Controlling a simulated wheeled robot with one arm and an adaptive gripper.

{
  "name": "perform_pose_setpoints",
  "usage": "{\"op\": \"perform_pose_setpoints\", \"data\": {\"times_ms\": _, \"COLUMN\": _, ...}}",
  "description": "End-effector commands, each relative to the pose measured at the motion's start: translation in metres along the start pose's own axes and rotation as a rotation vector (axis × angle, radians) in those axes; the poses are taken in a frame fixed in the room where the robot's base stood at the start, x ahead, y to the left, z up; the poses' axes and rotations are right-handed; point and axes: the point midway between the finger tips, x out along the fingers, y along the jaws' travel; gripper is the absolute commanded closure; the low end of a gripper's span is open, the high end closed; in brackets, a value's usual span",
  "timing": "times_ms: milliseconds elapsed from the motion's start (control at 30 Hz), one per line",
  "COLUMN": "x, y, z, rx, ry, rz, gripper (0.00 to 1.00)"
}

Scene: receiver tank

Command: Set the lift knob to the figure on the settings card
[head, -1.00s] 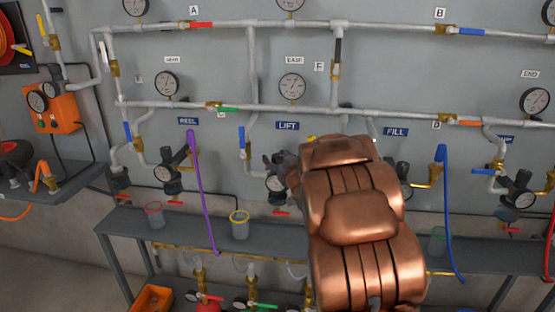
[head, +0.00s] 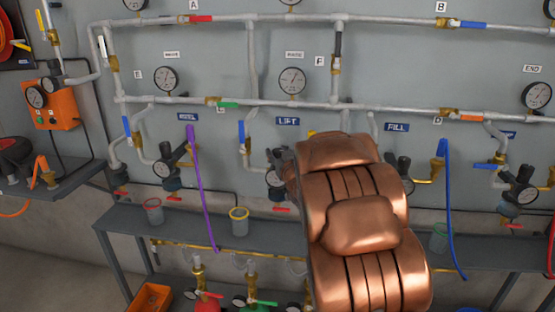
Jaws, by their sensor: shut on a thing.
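The LIFT sign (head: 287,121) is on the grey wall, left of centre. Below it, the dark lift regulator (head: 280,158) is partly visible, with a small round gauge (head: 273,178) on its left. The right part of this regulator, and any figure on its knob, are hidden behind my copper-coloured arm (head: 352,225). The arm reaches up from the lower edge to the regulator. My gripper is hidden behind the arm, so its fingers and what they touch do not show. I cannot make out a settings card.
Similar regulators stand at REEL (head: 172,160) on the left and FILL (head: 400,170) on the right. A purple hose (head: 198,190) and a blue hose (head: 448,210) hang nearby. A grey shelf (head: 190,224) below carries a red-rimmed cup (head: 153,212) and a yellow-rimmed cup (head: 239,222).

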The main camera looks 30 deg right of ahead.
Motion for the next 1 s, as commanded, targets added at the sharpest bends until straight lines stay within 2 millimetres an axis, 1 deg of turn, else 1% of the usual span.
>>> {"op": "perform_pose_setpoints", "data": {"times_ms": 200, "x": -0.0002, "y": -0.0012, "z": 0.0001, "rx": 0.005, "ry": 0.002, "rz": 0.043, "gripper": 0.96}}
{"op": "perform_pose_setpoints", "data": {"times_ms": 533, "x": -0.0005, "y": -0.0005, "z": -0.0011, "rx": 0.005, "ry": 0.0, "rz": 0.049, "gripper": 0.96}}
{"op": "perform_pose_setpoints", "data": {"times_ms": 567, "x": -0.0005, "y": -0.0005, "z": -0.0012, "rx": 0.005, "ry": 0.0, "rz": 0.049, "gripper": 0.6}}
{"op": "perform_pose_setpoints", "data": {"times_ms": 800, "x": -0.0006, "y": -0.0005, "z": -0.0007, "rx": 0.005, "ry": -0.001, "rz": 0.048, "gripper": 0.35}}
{"op": "perform_pose_setpoints", "data": {"times_ms": 1000, "x": -0.0006, "y": -0.0005, "z": -0.0004, "rx": 0.005, "ry": -0.001, "rz": 0.048, "gripper": 0.35}}
